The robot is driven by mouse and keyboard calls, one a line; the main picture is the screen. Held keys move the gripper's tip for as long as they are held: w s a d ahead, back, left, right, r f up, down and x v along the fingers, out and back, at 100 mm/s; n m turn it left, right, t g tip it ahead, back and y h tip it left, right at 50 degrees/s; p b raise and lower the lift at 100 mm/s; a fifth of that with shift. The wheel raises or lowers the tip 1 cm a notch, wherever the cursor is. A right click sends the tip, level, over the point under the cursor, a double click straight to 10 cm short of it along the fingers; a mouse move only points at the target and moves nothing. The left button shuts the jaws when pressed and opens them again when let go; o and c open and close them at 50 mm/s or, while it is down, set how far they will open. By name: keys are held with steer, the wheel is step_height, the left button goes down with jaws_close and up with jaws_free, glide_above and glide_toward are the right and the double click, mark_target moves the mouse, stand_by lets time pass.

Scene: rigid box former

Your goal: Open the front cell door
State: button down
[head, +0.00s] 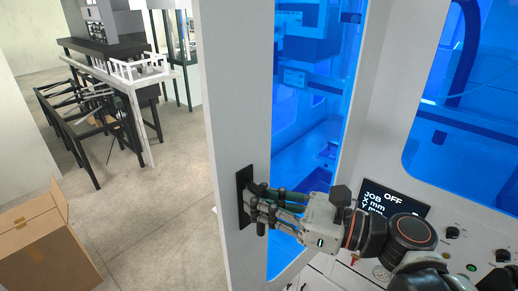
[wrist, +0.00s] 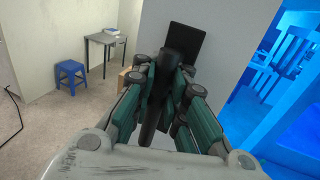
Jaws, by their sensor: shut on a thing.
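The front cell door (head: 222,90) is a pale grey frame that stands at an angle, with a blue-lit opening (head: 320,130) to its right. Its black handle (head: 243,195) has a dark back plate and a bar. My gripper (head: 257,205) reaches in from the right and is shut on the handle. In the wrist view the handle's dark bar (wrist: 172,75) runs between the two green-padded fingers (wrist: 165,95), below the black plate (wrist: 186,45). The fingers partly hide the bar.
A control panel with a dark display (head: 393,200) and knobs is at the right, beside my arm. A cardboard box (head: 45,245) stands on the floor at the lower left. A white and black workbench (head: 125,75) stands behind. The floor between is clear.

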steer(key=shift+d+r, duration=0.1)
steer(key=shift+d, duration=0.1)
steer(key=c, duration=1.6)
jaws_free()
steer(key=shift+d, duration=0.1)
glide_toward(234, 150)
steer(key=shift+x, duration=2.75)
